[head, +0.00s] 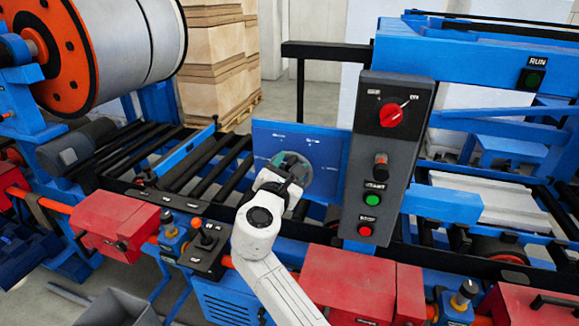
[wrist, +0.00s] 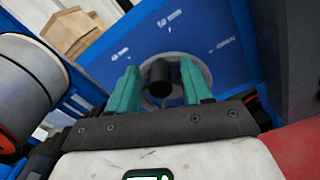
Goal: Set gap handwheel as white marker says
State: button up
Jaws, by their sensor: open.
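The gap handwheel (head: 306,173) is a grey disc on a blue plate (head: 335,150), partly hidden by my gripper in the head view. In the wrist view the grey disc (wrist: 206,70) shows behind a dark round knob (wrist: 160,77). Small white marks (wrist: 172,22) sit around the wheel on the plate; their lettering is too small to read. My gripper (wrist: 160,68) is open, its two green fingers on either side of the knob with visible space at both sides. Its fingers (head: 290,165) are in front of the wheel in the head view. I cannot tell which mark is set.
A grey control box (head: 352,205) with a red rotary switch (head: 390,115), a green button (head: 372,200) and a red button (head: 366,231) stands close right of the plate. Black rollers (head: 190,170) lie left. Red boxes (head: 115,222) line the front. A large coil (head: 130,45) stands upper left.

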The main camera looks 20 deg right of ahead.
jog(key=b+v, duration=0.2)
jog(key=v, duration=0.8)
jog(key=shift+s+a, duration=0.2)
jog(key=shift+s, duration=0.1)
jog(key=shift+f, duration=0.1)
jog(key=s+d+f+m+g+y+b, duration=0.1)
jog(key=s+d+f+m+g, duration=0.3)
jog(key=f, duration=0.4)
jog(key=s+d+f+m+g+y, duration=0.1)
jog(key=s+d+f+m+y, duration=0.1)
jog(key=s+d+f+m, duration=0.45)
jog(key=s+d+f+m+g+y+b, duration=0.1)
jog(key=s+d+f+m+g, duration=0.15)
jog(key=s+f, duration=0.55)
jog(key=s+f+m+g+y, duration=0.2)
jog(key=s+f+m, duration=0.2)
jog(key=s, duration=0.3)
jog(key=s+f+m+g+y+b, duration=0.1)
jog(key=s+f+m+g+y, duration=0.1)
jog(key=s+f+m, duration=0.2)
jog(key=s+f+m+g+y, duration=0.2)
jog(key=s+f+m, duration=0.1)
jog(key=s, duration=0.7)
jog(key=shift+d+f+m, duration=0.4)
jog(key=shift+f, duration=0.15)
jog(key=shift+d, duration=0.1)
jog(key=shift+c, duration=0.7)
